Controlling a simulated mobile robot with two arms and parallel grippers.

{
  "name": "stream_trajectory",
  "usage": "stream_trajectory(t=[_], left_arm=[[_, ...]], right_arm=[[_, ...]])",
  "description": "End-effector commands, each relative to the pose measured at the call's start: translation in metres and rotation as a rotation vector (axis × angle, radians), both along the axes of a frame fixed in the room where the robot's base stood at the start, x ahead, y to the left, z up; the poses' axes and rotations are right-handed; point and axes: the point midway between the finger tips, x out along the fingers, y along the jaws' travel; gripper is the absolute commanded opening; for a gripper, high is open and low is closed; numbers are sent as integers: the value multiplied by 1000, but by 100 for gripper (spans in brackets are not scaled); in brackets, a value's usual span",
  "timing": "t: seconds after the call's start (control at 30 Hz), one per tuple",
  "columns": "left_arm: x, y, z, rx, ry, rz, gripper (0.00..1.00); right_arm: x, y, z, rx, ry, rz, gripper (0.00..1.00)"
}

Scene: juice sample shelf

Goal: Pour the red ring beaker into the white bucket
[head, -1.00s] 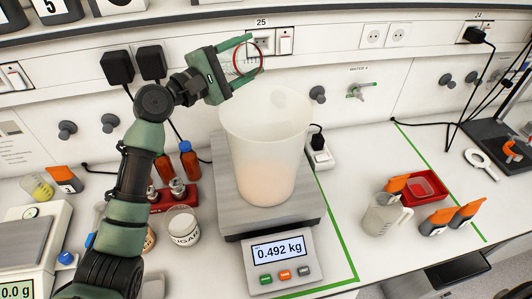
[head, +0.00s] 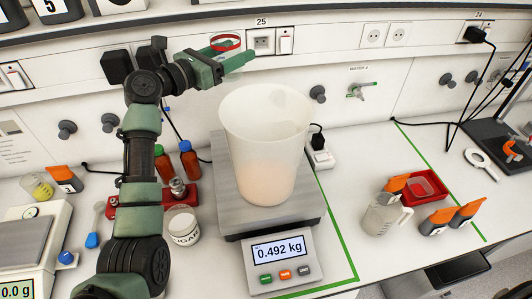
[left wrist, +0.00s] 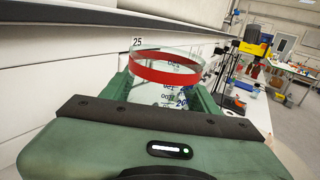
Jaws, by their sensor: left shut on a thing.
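The red ring beaker (head: 226,42) is clear with a red band near its rim. My left gripper (head: 232,62) is shut on it and holds it high, behind and left of the bucket, near the wall. In the left wrist view the beaker (left wrist: 166,75) stands upright between the fingers and looks empty. The white bucket (head: 265,140) is translucent and stands on the scale (head: 228,208); pale orange liquid shows in its lower part. The scale display (head: 279,250) reads 0.492 kg. My right gripper is not in view.
A white jug (head: 383,218), a red tray (head: 408,196) and orange-topped items (head: 438,220) stand at the right. Brown bottles (head: 189,160) and a white tub (head: 183,226) are left of the scale. Bench right of the scale is partly clear.

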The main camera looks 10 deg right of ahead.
Motion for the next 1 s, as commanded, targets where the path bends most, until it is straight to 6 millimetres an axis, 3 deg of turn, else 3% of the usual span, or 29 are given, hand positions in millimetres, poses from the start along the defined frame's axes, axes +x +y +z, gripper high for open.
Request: stream_trajectory(t=[0.53,1.0], left_arm=[[32,18,29,2,-5,0,11],[35,20,31,2,-6,0,11]], right_arm=[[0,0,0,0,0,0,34],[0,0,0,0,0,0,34]])
